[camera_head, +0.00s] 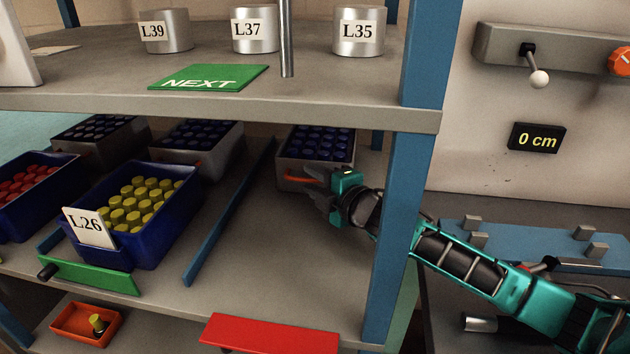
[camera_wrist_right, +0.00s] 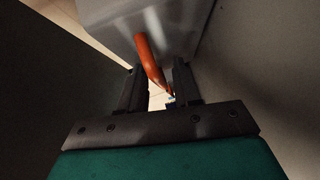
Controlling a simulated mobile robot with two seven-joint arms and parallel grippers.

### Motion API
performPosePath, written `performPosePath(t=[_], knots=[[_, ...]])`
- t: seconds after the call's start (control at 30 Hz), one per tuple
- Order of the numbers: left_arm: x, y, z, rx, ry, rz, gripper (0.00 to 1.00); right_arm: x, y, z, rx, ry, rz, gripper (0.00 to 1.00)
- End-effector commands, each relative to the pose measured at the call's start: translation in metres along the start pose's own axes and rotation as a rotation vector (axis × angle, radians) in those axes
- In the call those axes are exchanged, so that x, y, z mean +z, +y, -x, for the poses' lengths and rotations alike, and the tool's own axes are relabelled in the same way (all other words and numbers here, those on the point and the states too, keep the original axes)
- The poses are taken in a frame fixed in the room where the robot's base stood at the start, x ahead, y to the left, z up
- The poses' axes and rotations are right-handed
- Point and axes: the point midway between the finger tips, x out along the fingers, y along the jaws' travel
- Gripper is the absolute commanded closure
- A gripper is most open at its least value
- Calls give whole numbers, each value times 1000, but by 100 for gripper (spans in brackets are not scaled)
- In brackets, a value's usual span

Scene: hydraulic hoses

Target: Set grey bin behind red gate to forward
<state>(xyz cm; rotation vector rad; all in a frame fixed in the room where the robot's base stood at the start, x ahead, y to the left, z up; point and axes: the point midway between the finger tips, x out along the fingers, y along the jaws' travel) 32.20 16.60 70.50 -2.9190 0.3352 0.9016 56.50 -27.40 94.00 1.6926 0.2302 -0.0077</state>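The grey bin (camera_head: 289,177) with dark blue-capped items stands far back in the right lane of the middle shelf. An orange handle (camera_head: 303,179) is on its front. The red gate (camera_head: 270,336) is folded down flat at the front edge of this lane. My right gripper (camera_head: 316,187) is at the handle, in front of the bin. In the right wrist view the orange handle (camera_wrist_right: 151,62) reaches between the two fingers (camera_wrist_right: 160,92), which stand apart with a gap visible beside it. My left gripper is not in view.
A blue divider rail (camera_head: 231,210) bounds the lane on the left. A blue bin (camera_head: 125,248) with yellow-capped items, labelled L26, sits behind a green gate (camera_head: 92,275). A blue post (camera_head: 398,210) stands right of the lane, close to my right arm. The shelf before the grey bin is clear.

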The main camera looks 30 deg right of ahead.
Motion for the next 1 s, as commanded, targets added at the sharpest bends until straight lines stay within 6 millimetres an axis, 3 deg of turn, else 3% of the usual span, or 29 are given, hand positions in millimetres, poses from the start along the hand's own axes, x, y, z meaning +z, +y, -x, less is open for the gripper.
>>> performPosePath(t=[0.33, 0.67, 1.0], knots=[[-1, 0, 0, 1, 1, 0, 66, 0, 0, -3, 0, 1, 0, 68], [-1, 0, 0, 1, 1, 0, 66, 0, 0, -2, 0, 1, -1, 100], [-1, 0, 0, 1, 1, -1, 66, 0, 0, -2, -1, 0, -1, 100]])
